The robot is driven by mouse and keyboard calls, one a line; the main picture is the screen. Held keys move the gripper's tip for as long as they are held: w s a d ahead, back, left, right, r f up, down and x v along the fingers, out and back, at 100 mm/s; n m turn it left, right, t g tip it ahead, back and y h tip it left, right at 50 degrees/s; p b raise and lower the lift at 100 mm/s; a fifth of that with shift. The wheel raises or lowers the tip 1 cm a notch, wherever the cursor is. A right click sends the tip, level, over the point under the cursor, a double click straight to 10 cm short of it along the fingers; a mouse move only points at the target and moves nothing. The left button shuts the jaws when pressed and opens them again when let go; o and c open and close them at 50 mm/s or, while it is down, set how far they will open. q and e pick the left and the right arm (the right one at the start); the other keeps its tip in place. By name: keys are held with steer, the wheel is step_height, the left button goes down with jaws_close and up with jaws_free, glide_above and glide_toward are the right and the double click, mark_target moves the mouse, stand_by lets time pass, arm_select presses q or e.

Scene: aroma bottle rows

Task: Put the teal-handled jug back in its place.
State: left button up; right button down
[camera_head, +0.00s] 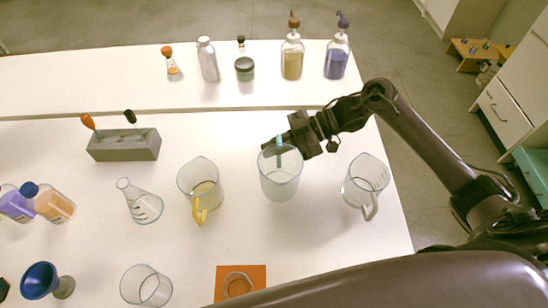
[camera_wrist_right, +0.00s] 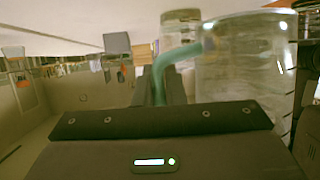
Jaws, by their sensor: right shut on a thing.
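The clear jug (camera_head: 281,180) has a teal handle (camera_head: 279,150) on its far side. My right gripper (camera_head: 284,143) is shut on that handle. The jug is upright, between the yellow-handled jug and the white-handled jug; I cannot tell whether its base touches the table. In the right wrist view the teal handle (camera_wrist_right: 172,58) runs between the fingers (camera_wrist_right: 158,88) and the glass wall (camera_wrist_right: 243,70) stands just right of them. My left gripper is not in view.
A yellow-handled jug (camera_head: 201,182) stands left and a white-handled jug (camera_head: 365,184) right. A conical flask (camera_head: 141,203), a beaker (camera_head: 146,287) and an orange mat (camera_head: 258,272) with a small glass (camera_head: 237,285) are nearby. Bottles line the raised back shelf (camera_head: 120,98). Table between jugs and mat is clear.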

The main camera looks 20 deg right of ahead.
mark_target(274, 160)
steer(key=shift+f, duration=2.6)
steer(key=shift+f, duration=0.15)
steer(key=c, duration=1.5)
jaws_free()
